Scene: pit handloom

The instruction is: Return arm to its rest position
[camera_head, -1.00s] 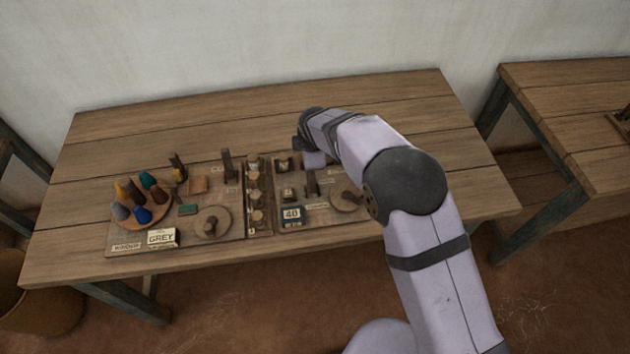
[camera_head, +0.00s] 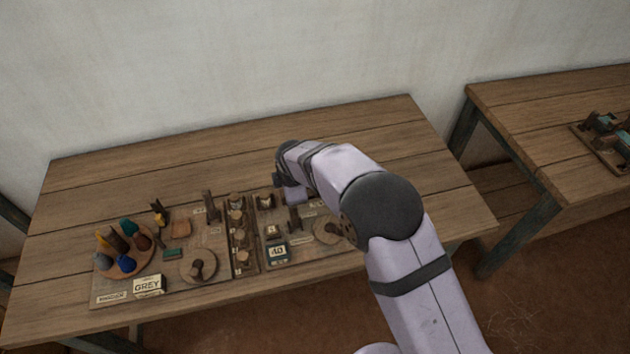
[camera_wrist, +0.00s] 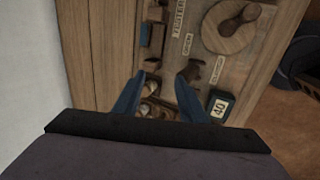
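My arm reaches over the right part of the wooden table (camera_head: 330,128) in the head view. Its end hangs above the right side of the board (camera_head: 215,275), and the fingers are mostly hidden there. In the wrist view my gripper (camera_wrist: 158,92) shows two blue fingers set well apart, with nothing between them. Below them are the board's small parts, a "40" tag (camera_wrist: 220,107), a dark wooden peg (camera_wrist: 191,70) and a round wooden disc with a handle (camera_wrist: 232,27). The fingers look above the board, apart from it.
A round tray (camera_head: 113,268) of coloured cones, a "GREY" label (camera_head: 148,285) and another disc (camera_head: 197,268) are on the left. A second table (camera_head: 545,110) with a teal device (camera_head: 607,128) stands at right. The table's back is clear, before a white wall (camera_head: 250,60).

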